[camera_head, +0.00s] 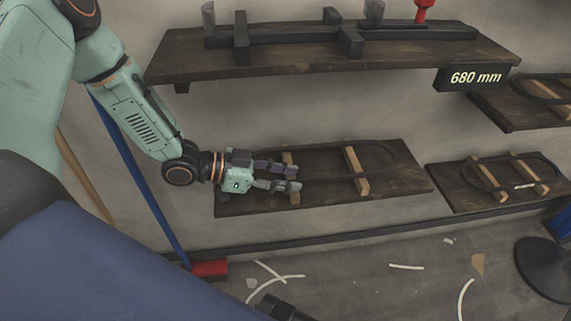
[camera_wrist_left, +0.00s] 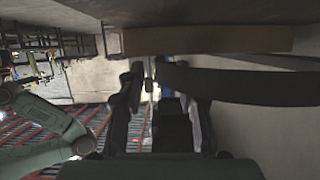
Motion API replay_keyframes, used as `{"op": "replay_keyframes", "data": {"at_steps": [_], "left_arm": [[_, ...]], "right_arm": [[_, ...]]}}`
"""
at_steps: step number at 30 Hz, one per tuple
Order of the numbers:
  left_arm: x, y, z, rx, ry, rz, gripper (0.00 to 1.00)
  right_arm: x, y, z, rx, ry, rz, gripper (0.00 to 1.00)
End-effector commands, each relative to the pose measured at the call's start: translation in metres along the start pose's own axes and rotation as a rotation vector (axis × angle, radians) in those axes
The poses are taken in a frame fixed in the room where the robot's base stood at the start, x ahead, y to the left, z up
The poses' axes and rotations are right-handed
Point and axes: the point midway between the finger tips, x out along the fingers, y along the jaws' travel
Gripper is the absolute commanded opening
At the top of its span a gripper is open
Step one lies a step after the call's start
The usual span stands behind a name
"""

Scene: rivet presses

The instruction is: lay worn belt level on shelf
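The worn belt (camera_head: 326,178) is a dark flat loop at the lower middle shelf (camera_head: 405,183). It lies over two pale wooden blocks (camera_head: 356,170) and looks roughly level. My left gripper (camera_head: 294,178) is at the belt's left end, beside the left block, with its fingers spread apart. In the left wrist view the fingers (camera_wrist_left: 160,102) also stand apart, and the dark belt band (camera_wrist_left: 235,86) shows just beyond them. Whether a finger touches the belt I cannot tell. My right gripper is not clearly seen.
Another belt lies on blocks on the right lower shelf (camera_head: 455,188). A blue-handled broom (camera_head: 140,177) leans at the left. Pale scraps litter the floor.

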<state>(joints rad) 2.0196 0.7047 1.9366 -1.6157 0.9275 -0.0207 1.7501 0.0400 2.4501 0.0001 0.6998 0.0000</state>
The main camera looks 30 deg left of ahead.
Motion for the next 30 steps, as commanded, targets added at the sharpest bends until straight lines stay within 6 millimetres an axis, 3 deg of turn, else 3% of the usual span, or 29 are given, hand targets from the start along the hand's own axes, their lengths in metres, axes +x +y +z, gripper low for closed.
{"op": "replay_keyframes", "data": {"at_steps": [2,21,30], "left_arm": [[-0.002,0.006,0.001,-0.018,-0.008,0.007,0.34],[-0.032,0.002,-0.082,0.007,0.008,-0.005,0.34],[-0.037,0.002,-0.097,0.01,0.006,-0.006,0.34]], "right_arm": [[0.002,0.0,0.0,0.0,0.0,0.0,0.54],[0.0,0.0,0.0,0.0,0.0,0.0,0.54],[0.0,0.0,0.0,0.0,0.0,0.0,0.54]]}}
